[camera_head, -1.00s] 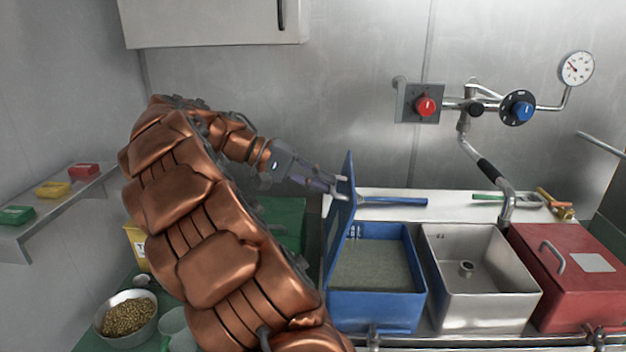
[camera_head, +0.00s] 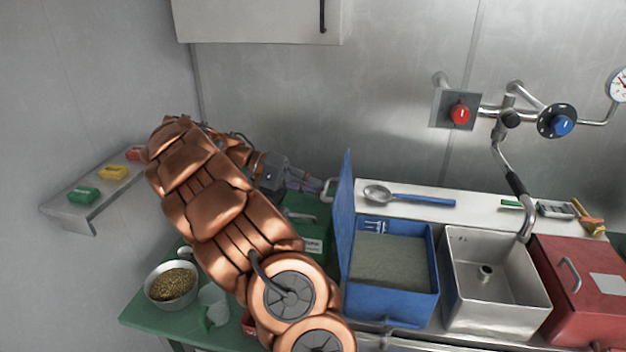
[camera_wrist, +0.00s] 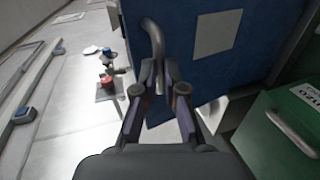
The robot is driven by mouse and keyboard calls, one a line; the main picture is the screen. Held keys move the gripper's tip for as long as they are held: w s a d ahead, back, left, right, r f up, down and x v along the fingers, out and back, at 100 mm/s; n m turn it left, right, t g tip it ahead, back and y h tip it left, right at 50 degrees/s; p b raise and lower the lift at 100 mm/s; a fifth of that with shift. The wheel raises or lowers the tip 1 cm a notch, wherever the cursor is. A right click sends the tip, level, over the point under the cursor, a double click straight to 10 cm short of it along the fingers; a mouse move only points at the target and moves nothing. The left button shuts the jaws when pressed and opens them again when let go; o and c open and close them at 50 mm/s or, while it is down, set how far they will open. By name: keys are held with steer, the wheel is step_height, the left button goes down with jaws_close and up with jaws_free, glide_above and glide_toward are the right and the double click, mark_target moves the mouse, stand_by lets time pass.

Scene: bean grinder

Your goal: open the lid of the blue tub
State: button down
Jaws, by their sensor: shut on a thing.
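The blue tub (camera_head: 395,303) stands in the counter, its inside showing a grey-green surface. Its blue lid (camera_head: 345,215) stands upright at the tub's left side, swung open. My gripper (camera_head: 326,188) is at the lid's outer face, on its left. In the wrist view my gripper (camera_wrist: 158,88) is shut on the lid's metal handle (camera_wrist: 154,45), and the blue lid (camera_wrist: 180,50) with a pale label fills the upper middle. My arm hides part of the counter left of the lid.
A steel sink (camera_head: 490,290) and a closed red tub (camera_head: 585,275) stand to the right. A spoon with a blue handle (camera_head: 420,199) lies behind the tub. A green box (camera_wrist: 285,125) is close beside my gripper. A bowl of beans (camera_head: 172,285) stands at left.

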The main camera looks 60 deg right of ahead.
steer(key=shift+s+a+f, duration=0.1)
steer(key=shift+f, duration=0.6)
steer(key=c, duration=1.5)
jaws_free()
steer(key=shift+c, duration=0.2)
steer(key=o, duration=0.3)
steer(key=shift+o, duration=0.2)
steer(key=shift+r, duration=0.2)
steer(key=shift+r, duration=0.1)
